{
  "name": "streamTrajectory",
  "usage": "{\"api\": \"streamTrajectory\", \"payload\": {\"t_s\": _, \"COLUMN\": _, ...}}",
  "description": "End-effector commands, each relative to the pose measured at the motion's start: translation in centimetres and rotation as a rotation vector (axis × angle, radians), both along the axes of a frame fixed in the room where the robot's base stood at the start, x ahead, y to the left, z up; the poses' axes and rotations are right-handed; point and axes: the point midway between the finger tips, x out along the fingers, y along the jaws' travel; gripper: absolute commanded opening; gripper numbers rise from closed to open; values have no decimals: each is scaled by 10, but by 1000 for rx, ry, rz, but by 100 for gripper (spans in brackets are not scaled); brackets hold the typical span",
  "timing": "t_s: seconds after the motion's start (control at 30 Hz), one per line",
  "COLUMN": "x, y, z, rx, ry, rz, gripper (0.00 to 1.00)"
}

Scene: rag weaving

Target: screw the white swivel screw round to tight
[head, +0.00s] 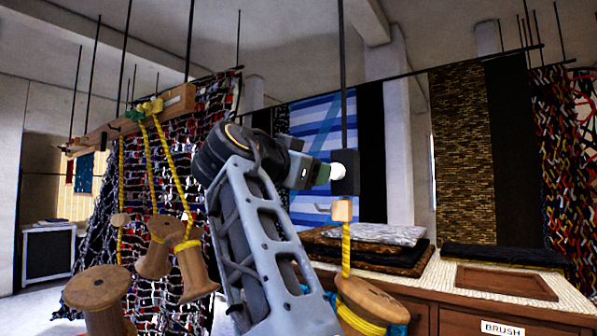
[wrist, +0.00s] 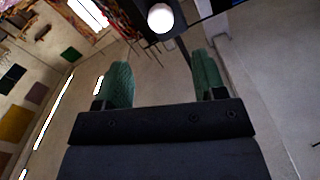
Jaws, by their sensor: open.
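The white swivel screw (head: 338,171) shows as a small round white knob on a dark block (head: 347,184) that hangs from a black rod. In the wrist view the white screw (wrist: 160,18) is at the top, roughly centred between the fingers and beyond their tips. My gripper (head: 318,173) is just left of the screw in the head view. Its two green fingers are apart in the wrist view (wrist: 162,68), with nothing between them. In the head view I cannot tell whether a finger touches the screw.
Below the dark block, a wooden piece (head: 342,210) and yellow rope lead to a large spool (head: 368,300). More spools (head: 98,290) hang at the left from a wooden beam (head: 178,101). A wooden bench (head: 450,285) with folded rugs (head: 375,234) stands at the right.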

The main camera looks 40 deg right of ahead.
Motion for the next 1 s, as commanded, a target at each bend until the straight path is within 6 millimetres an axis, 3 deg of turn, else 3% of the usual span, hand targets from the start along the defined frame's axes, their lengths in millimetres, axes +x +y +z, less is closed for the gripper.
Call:
{"api": "streamTrajectory", "payload": {"t_s": 0.3, "x": -5, "y": 21, "z": 0, "rx": 0, "ry": -1, "rz": 0, "gripper": 64}}
{"api": "streamTrajectory", "payload": {"t_s": 1.0, "x": -5, "y": 22, "z": 0, "rx": 0, "ry": 0, "rz": 0, "gripper": 64}}
